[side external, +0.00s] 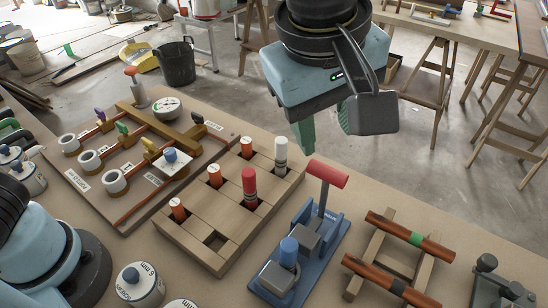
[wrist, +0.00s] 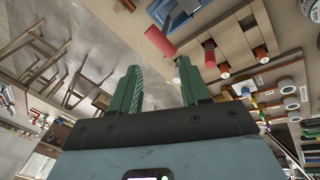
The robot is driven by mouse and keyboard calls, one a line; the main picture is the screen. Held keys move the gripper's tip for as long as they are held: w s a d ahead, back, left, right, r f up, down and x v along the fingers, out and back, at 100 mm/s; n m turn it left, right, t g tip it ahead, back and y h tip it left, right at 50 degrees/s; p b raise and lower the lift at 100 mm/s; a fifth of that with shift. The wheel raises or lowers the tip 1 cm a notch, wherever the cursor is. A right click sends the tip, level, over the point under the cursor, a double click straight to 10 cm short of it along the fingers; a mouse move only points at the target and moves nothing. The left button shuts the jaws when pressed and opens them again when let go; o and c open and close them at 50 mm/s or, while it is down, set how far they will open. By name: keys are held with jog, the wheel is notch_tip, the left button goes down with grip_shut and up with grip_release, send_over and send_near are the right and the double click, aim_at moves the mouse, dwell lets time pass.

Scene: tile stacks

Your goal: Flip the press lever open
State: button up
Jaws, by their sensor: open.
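The press (side external: 305,247) has a blue base and frame and stands on the bench right of the wooden block. Its lever (side external: 327,173) ends in a red handle, raised on an upright post at the press's far end. A blue cylinder stands upright at the near end. In the wrist view the press (wrist: 172,12) is at the top, with the red handle (wrist: 160,41) just above the fingertips. My gripper (side external: 326,122) is above the bench's far edge, apart from the lever, with green fingers pointing down. The wrist view shows the fingers (wrist: 160,72) spread and empty.
A wooden block (side external: 208,238) holds several orange, red and white pegs left of the press. A valve board (side external: 150,188) lies farther left. A wooden rack (side external: 365,262) with copper pipes stands close on the right. The air around my gripper is free.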

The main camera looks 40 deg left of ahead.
aim_at(327, 169)
jog(key=w+f+n, duration=0.1)
jog(key=f+n, duration=0.1)
jog(key=f, duration=0.1)
jog(key=f+n+g, duration=0.1)
jog(key=f+n, duration=0.1)
jog(key=f, duration=0.1)
jog(key=w+f+n+g, duration=0.1)
jog(key=f+n, duration=0.1)
jog(key=f, duration=0.2)
jog(key=shift+w+f+n, duration=0.1)
jog(key=shift+w+n, duration=0.2)
jog(key=shift+w, duration=0.05)
dwell(0.3)
grip_shut()
